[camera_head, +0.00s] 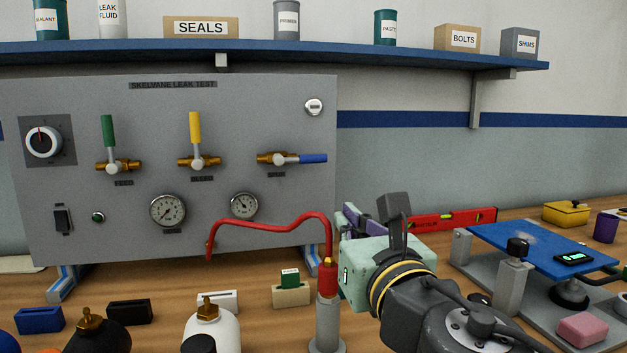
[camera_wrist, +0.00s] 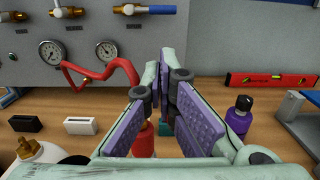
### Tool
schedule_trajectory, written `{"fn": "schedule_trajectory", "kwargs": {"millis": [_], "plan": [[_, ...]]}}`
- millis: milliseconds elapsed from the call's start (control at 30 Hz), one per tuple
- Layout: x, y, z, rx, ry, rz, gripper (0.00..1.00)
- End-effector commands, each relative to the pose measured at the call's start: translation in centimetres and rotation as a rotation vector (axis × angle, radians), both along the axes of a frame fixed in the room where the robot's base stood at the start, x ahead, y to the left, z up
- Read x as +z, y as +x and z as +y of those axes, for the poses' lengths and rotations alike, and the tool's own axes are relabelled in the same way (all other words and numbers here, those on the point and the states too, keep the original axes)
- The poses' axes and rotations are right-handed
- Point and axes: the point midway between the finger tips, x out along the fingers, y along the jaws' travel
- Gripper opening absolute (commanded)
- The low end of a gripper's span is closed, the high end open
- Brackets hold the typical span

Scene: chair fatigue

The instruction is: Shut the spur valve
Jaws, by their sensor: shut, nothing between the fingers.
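A grey leak-test panel (camera_head: 60,110) carries three brass valves in a row. The left has a green lever (camera_head: 108,130) and the middle a yellow lever (camera_head: 195,127), both upright, across their bodies. The right valve (camera_head: 272,158) has a blue lever (camera_head: 313,159) pointing right, in line with its body; it also shows at the top of the wrist view (camera_wrist: 150,9). The small labels are too blurred to read surely, so which is the spur valve is uncertain. My gripper (camera_head: 350,212) is shut and empty, in front of and below the blue lever, apart from it; its fingers (camera_wrist: 164,62) meet in the wrist view.
A red hose (camera_head: 275,224) loops from the panel to a grey post (camera_head: 327,325) close left of my gripper. Gauges (camera_head: 168,210) sit below the valves. A red level (camera_head: 455,219) and a blue-topped stand (camera_head: 510,238) are on the right. A shelf (camera_head: 350,50) runs above.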

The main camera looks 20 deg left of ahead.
Motion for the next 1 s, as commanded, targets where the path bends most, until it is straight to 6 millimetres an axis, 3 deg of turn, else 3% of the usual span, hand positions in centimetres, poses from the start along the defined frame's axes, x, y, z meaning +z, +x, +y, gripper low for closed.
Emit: {"fn": "schedule_trajectory", "kwargs": {"millis": [233,467,1000], "plan": [[1.1,2.3,1.7,0.006,0.003,0.002,0.00],[0.9,4.5,3.4,0.008,0.002,0.003,0.00],[1.0,13.8,9.6,0.004,0.001,0.001,0.00]]}}
